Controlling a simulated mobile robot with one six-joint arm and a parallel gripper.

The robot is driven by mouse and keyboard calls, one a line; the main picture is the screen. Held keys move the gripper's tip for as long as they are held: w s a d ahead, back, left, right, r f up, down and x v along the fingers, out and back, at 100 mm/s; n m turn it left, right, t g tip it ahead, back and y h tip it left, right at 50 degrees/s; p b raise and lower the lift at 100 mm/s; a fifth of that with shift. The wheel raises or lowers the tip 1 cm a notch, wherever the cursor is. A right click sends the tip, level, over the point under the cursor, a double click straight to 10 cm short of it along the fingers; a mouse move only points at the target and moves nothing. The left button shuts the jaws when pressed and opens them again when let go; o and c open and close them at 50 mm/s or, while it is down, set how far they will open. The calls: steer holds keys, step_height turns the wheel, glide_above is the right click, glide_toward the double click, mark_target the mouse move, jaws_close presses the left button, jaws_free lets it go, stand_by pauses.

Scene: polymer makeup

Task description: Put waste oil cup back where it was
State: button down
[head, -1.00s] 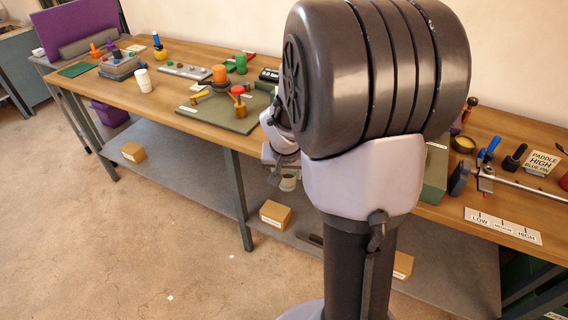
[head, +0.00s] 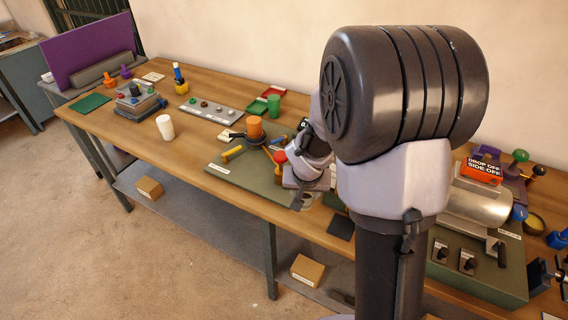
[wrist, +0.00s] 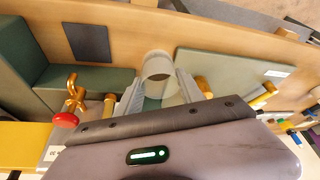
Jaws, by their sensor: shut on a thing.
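The waste oil cup (wrist: 158,66) is a pale, round cup with an open top, seen in the wrist view between the two grey fingers. My gripper (wrist: 160,92) is shut on it. In the head view my gripper (head: 303,200) is at the table's front edge, right of the green base plate. The cup is mostly hidden there by my arm. A dark square pad (wrist: 88,42) lies on the wooden table, left of the cup in the wrist view; it also shows in the head view (head: 341,228). The cup is apart from the pad.
The green base plate (head: 222,171) carries an orange-topped part (head: 255,127) and a red knob. A green machine housing with a brass, red-handled valve (wrist: 67,119) is close on the left in the wrist view. A white cup (head: 165,127) stands farther left.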

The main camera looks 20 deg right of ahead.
steer(key=shift+w+d, duration=0.2)
steer(key=shift+w, duration=0.7)
steer(key=shift+w+f, duration=0.2)
steer(key=shift+f, duration=0.1)
step_height(320, 180, down, 3)
steer(key=shift+f+b, duration=0.15)
steer(key=shift+b, duration=1)
steer(key=shift+w, duration=0.1)
steer(key=shift+f+b, duration=0.35)
steer(key=shift+b, duration=0.1)
steer(key=shift+f, duration=0.2)
steer(key=c, duration=0.7)
jaws_free()
steer(key=shift+r, duration=0.1)
steer(key=shift+c, duration=0.2)
